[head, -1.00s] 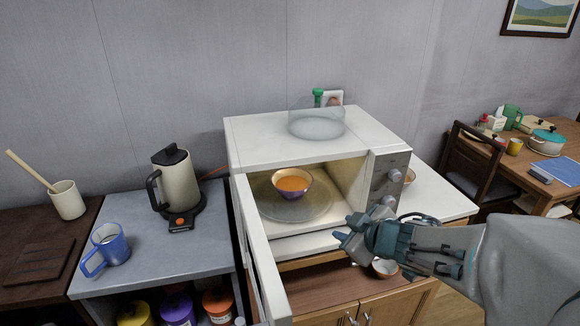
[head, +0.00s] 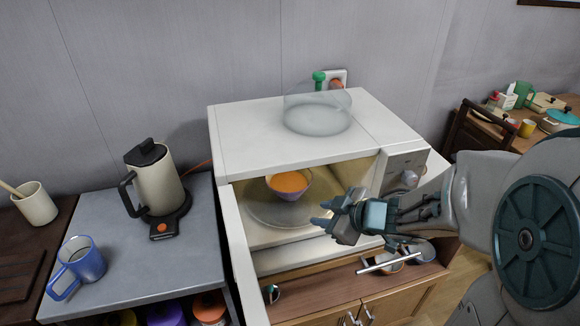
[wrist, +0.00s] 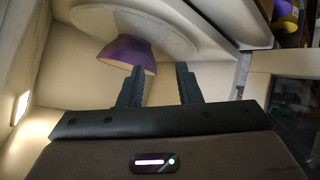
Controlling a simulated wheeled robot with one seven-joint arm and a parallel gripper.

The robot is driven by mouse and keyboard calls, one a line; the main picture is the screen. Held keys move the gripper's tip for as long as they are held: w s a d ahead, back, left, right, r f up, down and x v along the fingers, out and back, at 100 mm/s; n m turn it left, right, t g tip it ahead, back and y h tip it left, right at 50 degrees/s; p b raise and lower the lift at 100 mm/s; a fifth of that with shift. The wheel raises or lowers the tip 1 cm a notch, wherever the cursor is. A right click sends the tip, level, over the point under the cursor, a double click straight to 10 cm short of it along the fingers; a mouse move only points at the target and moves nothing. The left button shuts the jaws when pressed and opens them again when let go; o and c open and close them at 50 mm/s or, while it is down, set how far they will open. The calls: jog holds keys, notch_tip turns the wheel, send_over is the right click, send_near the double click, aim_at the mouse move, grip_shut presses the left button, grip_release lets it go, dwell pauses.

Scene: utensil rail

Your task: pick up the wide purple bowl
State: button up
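The wide purple bowl (head: 290,188), with orange contents, stands on the glass turntable (head: 262,211) inside the open microwave. In the wrist view the purple bowl (wrist: 127,54) shows beyond the fingers, partly behind the left one. My gripper (head: 326,217) is at the microwave's opening, to the right of and in front of the bowl. In the wrist view my gripper (wrist: 160,82) has its two fingers apart with nothing between them. The bowl is not held.
The microwave door (head: 240,258) stands open on the left. A glass cover (head: 317,110) rests on the microwave top (head: 250,125). A kettle (head: 158,185) and a blue mug (head: 77,264) stand on the grey counter at left.

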aim_at(281, 191)
jog(key=w+a+p, duration=0.2)
jog(key=w+a, duration=0.4)
jog(key=shift+w+a+f, duration=0.15)
jog(key=shift+w+a, duration=0.1)
jog(key=shift+w, duration=0.05)
jog(key=x, duration=0.3)
jog(key=b+x, duration=0.1)
jog(key=x, duration=0.2)
jog(key=shift+w+a+r, duration=0.15)
jog(key=shift+w+r, duration=0.05)
jog(key=shift+r, duration=0.1)
grip_shut()
